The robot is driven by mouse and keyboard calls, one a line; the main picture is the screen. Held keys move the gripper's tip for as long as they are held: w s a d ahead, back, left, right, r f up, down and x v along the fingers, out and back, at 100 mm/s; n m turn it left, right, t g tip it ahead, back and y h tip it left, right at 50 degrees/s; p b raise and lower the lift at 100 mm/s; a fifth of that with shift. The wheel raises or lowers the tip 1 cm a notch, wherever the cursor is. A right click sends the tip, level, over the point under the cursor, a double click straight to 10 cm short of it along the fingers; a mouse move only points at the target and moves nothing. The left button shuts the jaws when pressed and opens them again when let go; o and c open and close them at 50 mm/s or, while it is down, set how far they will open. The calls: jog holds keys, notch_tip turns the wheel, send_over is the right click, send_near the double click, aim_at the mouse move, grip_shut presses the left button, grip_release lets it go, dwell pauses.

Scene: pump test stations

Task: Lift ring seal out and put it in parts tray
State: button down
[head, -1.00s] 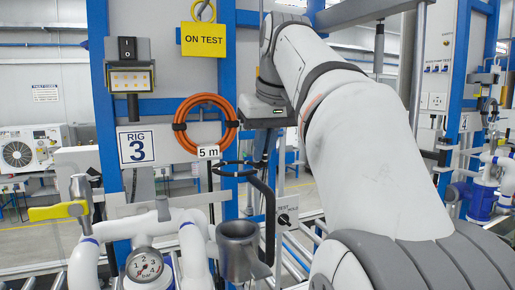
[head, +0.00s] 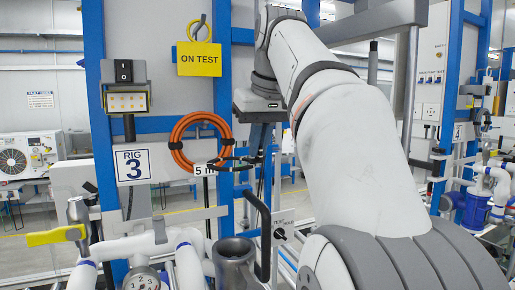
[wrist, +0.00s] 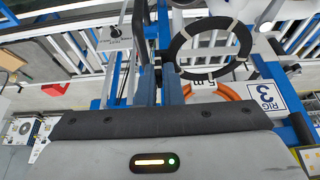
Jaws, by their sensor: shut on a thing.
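My gripper (head: 256,150) is shut on the ring seal, a thin black ring (head: 237,163) held out to the left of the fingers. In the head view the ring is nearly edge-on, in front of the lower part of the orange hose coil. The wrist view shows the ring seal (wrist: 180,48) as a wide, flat black band beside my gripper's fingers (wrist: 166,50). A grey open-topped housing (head: 235,250) stands below the ring, clearly apart from it. I cannot make out the parts tray in either view.
The orange hose coil (head: 181,156) hangs behind the ring. A dark curved handle (head: 263,225) stands right of the housing. White pipes, a pressure gauge (head: 143,279) and a yellow lever (head: 53,237) are at the lower left. A blue post (head: 226,100) rises behind.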

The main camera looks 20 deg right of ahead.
jog(key=shift+r, duration=1.15)
jog(key=s+a+r, duration=0.1)
jog(key=s+r, duration=0.4)
jog(key=s, duration=0.7)
dwell(0.3)
dwell(0.4)
